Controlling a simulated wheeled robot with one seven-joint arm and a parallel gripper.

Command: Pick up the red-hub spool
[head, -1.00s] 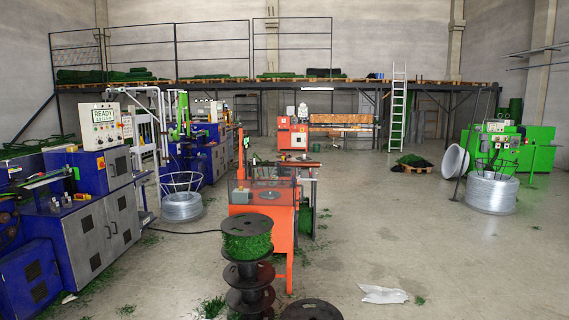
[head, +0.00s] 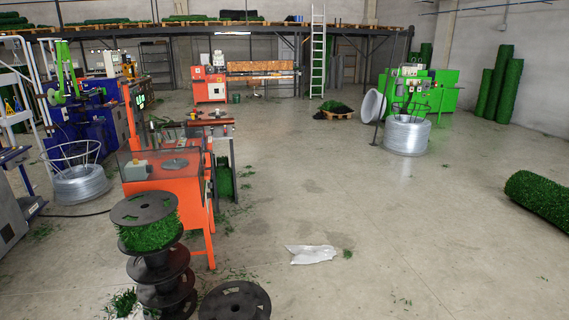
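No spool with a clearly red hub shows in the head view. A black-flanged spool wound with green material (head: 148,222) tops a stack of spools at the lower left. Empty-looking black spools (head: 163,268) stand below it; their hubs look dark. Another black spool flange (head: 235,301) shows at the bottom edge, cut off by the frame. A green-wound reel (head: 224,180) sits under the orange machine's side table, partly hidden. My gripper is not in view.
An orange machine (head: 165,175) stands right behind the spool stack. A wire coil (head: 79,183) stands at the left, another wire coil (head: 406,134) at the back right. A white sheet (head: 311,254) lies on the floor. A green roll (head: 541,199) lies at the right. The middle floor is mostly clear.

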